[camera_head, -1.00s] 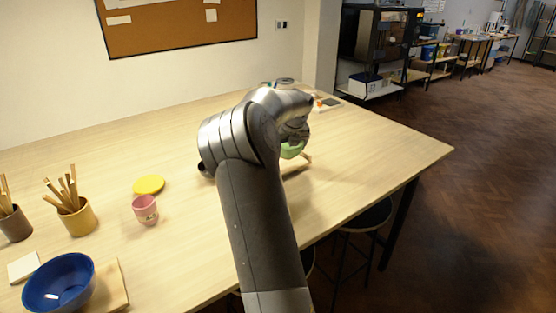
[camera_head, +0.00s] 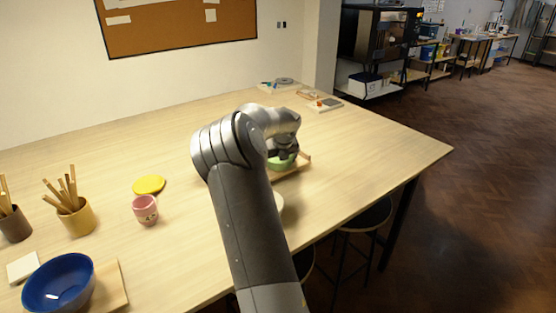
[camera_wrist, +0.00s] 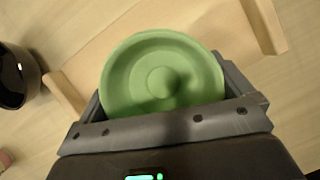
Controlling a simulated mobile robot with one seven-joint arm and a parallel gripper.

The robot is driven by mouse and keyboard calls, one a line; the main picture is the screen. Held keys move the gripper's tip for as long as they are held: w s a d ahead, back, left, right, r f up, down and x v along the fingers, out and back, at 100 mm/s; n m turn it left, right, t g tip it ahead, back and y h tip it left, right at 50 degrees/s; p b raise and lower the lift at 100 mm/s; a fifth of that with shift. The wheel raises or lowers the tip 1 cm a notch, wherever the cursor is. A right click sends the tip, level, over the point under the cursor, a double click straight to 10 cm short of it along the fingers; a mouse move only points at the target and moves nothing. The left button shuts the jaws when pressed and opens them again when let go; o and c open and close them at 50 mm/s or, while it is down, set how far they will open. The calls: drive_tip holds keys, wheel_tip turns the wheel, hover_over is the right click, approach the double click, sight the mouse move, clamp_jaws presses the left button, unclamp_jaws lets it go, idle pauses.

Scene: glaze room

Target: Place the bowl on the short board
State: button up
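A round green bowl (camera_head: 281,163) is between the fingers of my gripper (camera_head: 283,150), and it fills the middle of the wrist view (camera_wrist: 163,75). My gripper in the wrist view (camera_wrist: 165,105) has a finger at each side of the bowl and appears shut on it. A light wooden board with raised end strips (camera_head: 304,160) is beneath the bowl; it also shows in the wrist view (camera_wrist: 232,35). I cannot tell whether the bowl touches the board. My arm hides part of the board in the head view.
A blue bowl (camera_head: 60,283) is on another wooden board (camera_head: 111,288) at the front left. A pink cup (camera_head: 145,210), yellow disc (camera_head: 149,185) and yellow tool pot (camera_head: 77,217) stand left of my arm. A dark shiny vessel (camera_wrist: 14,75) is beside the board.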

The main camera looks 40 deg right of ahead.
drive_tip(key=shift+o, duration=0.2)
drive_tip(key=shift+r, duration=0.2)
drive_tip(key=v, duration=1.2)
drive_tip(key=shift+s+a, duration=0.15)
drive_tip(key=shift+a, duration=0.1)
drive_tip(key=s+a+r+n+y, duration=0.2)
drive_tip(key=s+a+r+n, duration=0.1)
drive_tip(key=s+a+n, duration=0.65)
drive_tip(key=s+a+r+n+y, duration=0.1)
drive_tip(key=s+a+r+n, duration=0.35)
drive_tip(key=a+n, duration=0.8)
drive_tip(key=s+a+f+n, duration=0.2)
drive_tip(key=s+a+n, duration=0.5)
drive_tip(key=s+n, duration=0.1)
drive_tip(key=s+a+f+n+t+h, duration=0.1)
drive_tip(key=s+a+f+n, duration=0.2)
drive_tip(key=s+a+n, duration=0.3)
drive_tip(key=s+n, duration=0.3)
drive_tip(key=s, duration=0.1)
drive_tip(key=shift+s+a+h, duration=0.3)
drive_tip(key=shift+s+a, duration=0.05)
drive_tip(key=shift+a, duration=0.05)
